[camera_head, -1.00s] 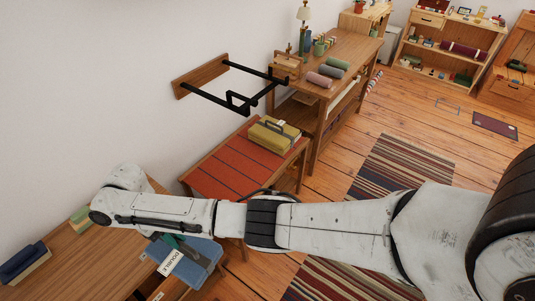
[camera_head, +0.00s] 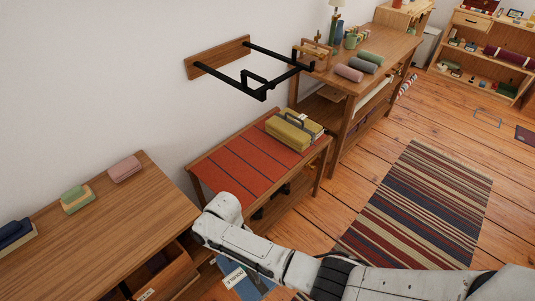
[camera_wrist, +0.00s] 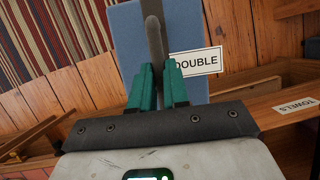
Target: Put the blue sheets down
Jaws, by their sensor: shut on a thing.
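The blue sheets (camera_wrist: 128,35), a folded bundle with a grey handle and a white DOUBLE label (camera_wrist: 195,62), are in my gripper (camera_wrist: 161,85). The teal fingers are shut around the handle in the wrist view. In the head view the blue sheets (camera_head: 244,289) show at the bottom edge, low beside the wooden dresser (camera_head: 115,225), partly hidden by my arm. Their underside is out of view, so I cannot tell whether they touch anything.
The dresser top holds pink (camera_head: 124,168), green (camera_head: 76,199) and dark blue (camera_head: 14,234) bundles; one drawer is open. A TOWELS label (camera_wrist: 296,106) shows on the right in the wrist view. A red slatted bench (camera_head: 240,160) carries a yellow bundle (camera_head: 291,133). A black rack (camera_head: 250,72) juts above.

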